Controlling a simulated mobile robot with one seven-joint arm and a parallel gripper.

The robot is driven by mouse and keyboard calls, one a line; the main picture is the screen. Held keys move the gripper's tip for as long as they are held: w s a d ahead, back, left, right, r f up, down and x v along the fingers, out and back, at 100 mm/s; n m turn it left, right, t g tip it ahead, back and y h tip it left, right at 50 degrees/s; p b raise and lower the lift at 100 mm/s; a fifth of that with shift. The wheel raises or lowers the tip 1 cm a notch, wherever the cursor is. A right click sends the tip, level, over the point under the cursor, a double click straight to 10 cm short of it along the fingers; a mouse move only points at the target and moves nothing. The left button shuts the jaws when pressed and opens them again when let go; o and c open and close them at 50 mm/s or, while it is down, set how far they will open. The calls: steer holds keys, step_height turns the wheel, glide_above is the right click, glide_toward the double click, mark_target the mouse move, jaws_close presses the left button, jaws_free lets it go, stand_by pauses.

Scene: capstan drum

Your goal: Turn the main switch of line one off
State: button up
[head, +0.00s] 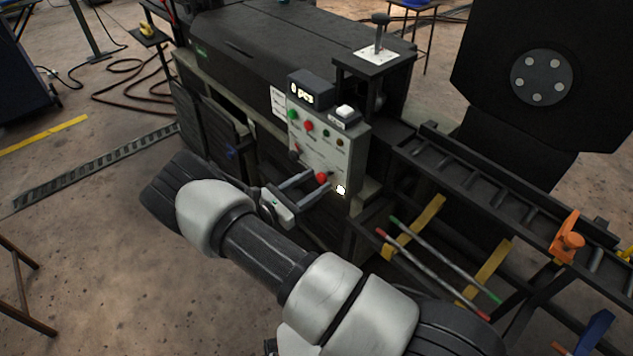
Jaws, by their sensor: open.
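A light grey control panel (334,148) is mounted on the front of the dark machine. It carries a green button (293,115), a red button (308,126), small lamps, a black knob (294,155) at its lower left and a larger red knob (321,177) near its bottom edge. Which control is the main switch of line one cannot be read. My gripper (309,184) is open, its two fingers pointing at the lower part of the panel near the red knob. Whether the fingers touch the knob cannot be told.
A counter box (309,91) and a small white-topped box (344,112) sit above the panel. A lever (379,34) stands on a white plate behind. A roller conveyor (480,185) with an orange clamp (567,238) runs right. Rods (440,265) lie below it. Floor at left is mostly free.

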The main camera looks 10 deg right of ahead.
steer(key=shift+w+d, duration=0.3)
steer(key=shift+d, duration=0.25)
steer(key=c, duration=1)
